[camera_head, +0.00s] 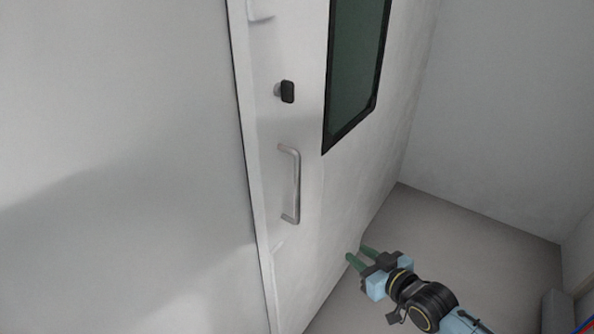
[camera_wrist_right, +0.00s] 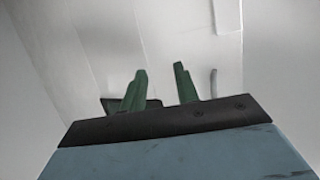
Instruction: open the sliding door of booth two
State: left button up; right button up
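The white sliding door (camera_head: 340,190) fills the middle of the head view, with a dark-framed green window (camera_head: 355,65). A silver bar handle (camera_head: 297,185) stands upright near the door's left edge, below a small black knob or latch (camera_head: 287,91). My right gripper (camera_head: 358,254) is below and to the right of the handle, apart from it. Its two green fingers are spread with nothing between them. In the right wrist view the fingers (camera_wrist_right: 160,88) point toward a pale surface, and a grey bar, probably the handle (camera_wrist_right: 213,83), shows right of them. My left gripper is not in view.
A plain white wall panel (camera_head: 110,160) stands left of the door. Another wall (camera_head: 510,110) closes the right side. Bare grey floor (camera_head: 480,235) lies between. A grey box-like object (camera_head: 557,311) is at the lower right edge.

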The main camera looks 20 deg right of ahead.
aim_at(297, 172)
jog(key=s+a+r+n+t+y+p, duration=0.1)
jog(key=a+r+y, duration=0.15)
jog(key=r, duration=0.75)
jog(key=a+r+n+t+y, duration=0.15)
jog(key=a+r, duration=0.25)
jog(key=r, duration=0.6)
jog(key=shift+y, duration=0.4)
jog(key=p+x, duration=0.1)
jog(key=x, duration=1.2)
jog(key=shift+s+a+f, duration=0.1)
jog(key=shift+f, duration=0.1)
grip_shut()
